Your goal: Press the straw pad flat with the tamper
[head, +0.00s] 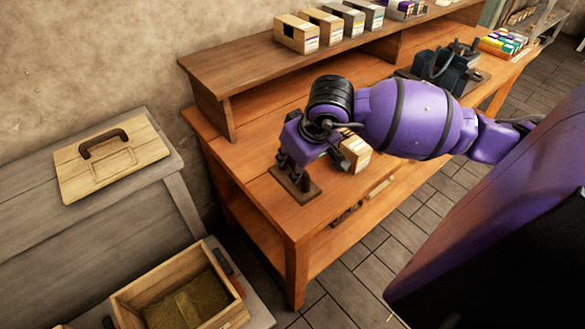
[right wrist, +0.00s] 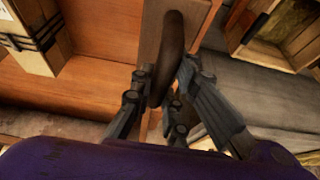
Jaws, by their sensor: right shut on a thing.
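The tamper (head: 306,190), a dark brown wooden plate with a handle, is at the near left corner of the orange wooden table. My right gripper (head: 293,172) is above the plate, shut on its brown handle (right wrist: 172,45). In the right wrist view the fingers (right wrist: 160,98) lie on both sides of the handle. Whether the plate rests on the table or is slightly raised, I cannot tell. The straw pad (head: 205,291) lies inside an open wooden box (head: 131,295) at the lower left. Part of the box also shows in the right wrist view (right wrist: 262,48). My left gripper is out of view.
A light wooden lid (head: 133,157) with a dark handle lies on the grey bench (head: 125,215). A small carton (head: 355,155) stands close beside my right arm. Several cartons (head: 297,35) line the table's shelf. A dark machine (head: 455,70) stands farther back.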

